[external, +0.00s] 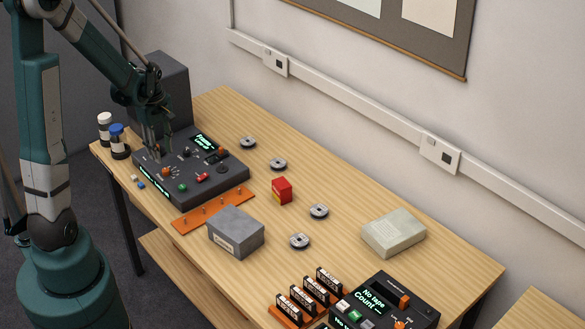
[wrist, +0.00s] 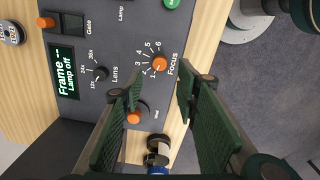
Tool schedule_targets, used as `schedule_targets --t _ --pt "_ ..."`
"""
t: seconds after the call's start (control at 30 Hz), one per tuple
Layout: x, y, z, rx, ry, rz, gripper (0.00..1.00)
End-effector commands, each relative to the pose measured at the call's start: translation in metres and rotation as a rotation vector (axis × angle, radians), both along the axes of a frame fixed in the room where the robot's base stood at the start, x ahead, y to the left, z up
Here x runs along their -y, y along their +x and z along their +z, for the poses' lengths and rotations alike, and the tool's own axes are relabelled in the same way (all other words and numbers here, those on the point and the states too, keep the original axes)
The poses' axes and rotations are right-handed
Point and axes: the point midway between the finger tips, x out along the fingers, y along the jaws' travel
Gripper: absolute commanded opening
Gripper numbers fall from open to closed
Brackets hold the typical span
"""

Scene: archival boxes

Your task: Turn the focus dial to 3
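The focus dial (wrist: 159,64) is a round orange knob with a numbered scale and the label "Focus" on a dark grey control panel (wrist: 118,30). Its pointer is too small to read. In the external view the panel is the top of a dark console (external: 232,177), with an orange knob (external: 166,171) near its left side. My gripper (wrist: 160,86) is open and empty. Its green fingers stand on either side of the focus dial's line in the wrist view, their tips apart from the knob in the picture. In the external view my gripper (external: 157,152) is over the console's left part.
A lens knob (wrist: 100,74) and another orange knob (wrist: 134,118) are near the focus dial. Bottles (external: 118,140) stand left of the console. An orange pegged strip (external: 213,209) and grey box (external: 236,232) lie in front. The table's right part holds another console (external: 385,300).

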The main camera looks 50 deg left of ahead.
Motion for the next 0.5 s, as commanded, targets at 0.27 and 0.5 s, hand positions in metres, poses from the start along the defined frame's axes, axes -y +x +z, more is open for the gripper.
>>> schedule_targets --t 0.27,0.5 --pt "0.0 0.001 -0.015 0.0 0.0 0.0 0.31" --pt "0.0 0.002 -0.038 0.0 0.0 -0.001 0.31"
